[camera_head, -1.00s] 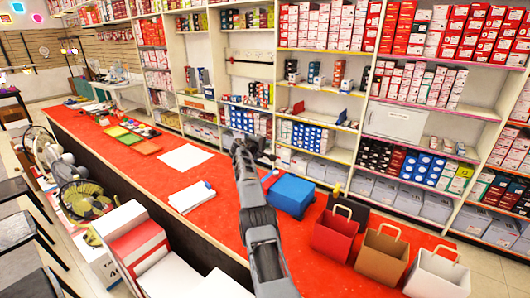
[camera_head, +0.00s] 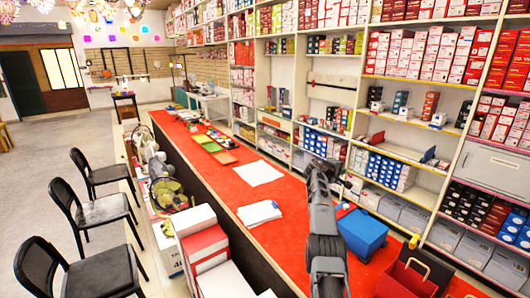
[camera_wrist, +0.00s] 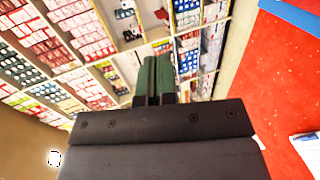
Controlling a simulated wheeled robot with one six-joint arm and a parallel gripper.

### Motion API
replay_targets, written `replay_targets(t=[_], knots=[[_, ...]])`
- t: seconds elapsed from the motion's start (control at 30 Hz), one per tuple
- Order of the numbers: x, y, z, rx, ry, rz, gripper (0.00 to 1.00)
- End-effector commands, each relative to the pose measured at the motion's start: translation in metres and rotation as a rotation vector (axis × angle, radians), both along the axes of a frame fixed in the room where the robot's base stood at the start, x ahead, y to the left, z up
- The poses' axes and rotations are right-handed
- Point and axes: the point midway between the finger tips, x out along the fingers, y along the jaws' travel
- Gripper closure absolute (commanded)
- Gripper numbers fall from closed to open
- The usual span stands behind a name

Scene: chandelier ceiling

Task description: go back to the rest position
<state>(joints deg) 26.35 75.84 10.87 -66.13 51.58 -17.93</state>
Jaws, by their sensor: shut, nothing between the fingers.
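My arm reaches up from the bottom of the head view over the red counter (camera_head: 285,192). My gripper is at its far end, near the shelves in the picture, and its fingers are hard to make out there. In the wrist view my gripper (camera_wrist: 153,78) shows its two dark green fingers side by side, shut with nothing between them. The shelves of boxes lie beyond the fingers, and the red counter top is at the right of that view.
A blue box (camera_head: 362,232) and a red paper bag (camera_head: 405,280) stand on the counter right of my arm. White paper (camera_head: 257,172) and a white stack (camera_head: 259,214) lie left of it. Black chairs (camera_head: 95,208) stand on open floor at the left.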

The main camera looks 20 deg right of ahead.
Motion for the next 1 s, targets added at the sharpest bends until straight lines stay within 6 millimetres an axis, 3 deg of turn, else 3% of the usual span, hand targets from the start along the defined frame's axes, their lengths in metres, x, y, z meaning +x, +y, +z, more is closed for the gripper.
replay_targets(t=[0.17, 0.27, 0.4, 0.47, 0.67, 0.87, 1.0], knots=[[0.001, 0.001, -0.004, 0.029, -0.035, -0.008, 1.0], [0.001, 0.004, -0.035, 0.104, -0.026, -0.017, 1.0], [-0.007, 0.017, -0.095, 0.271, 0.01, -0.051, 1.0], [-0.013, 0.03, -0.108, 0.35, 0.013, -0.068, 1.0], [-0.037, 0.088, -0.121, 0.58, 0.01, -0.118, 1.0], [-0.076, 0.161, -0.106, 0.773, -0.005, -0.165, 1.0], [-0.113, 0.215, -0.091, 0.892, -0.017, -0.194, 1.0]])
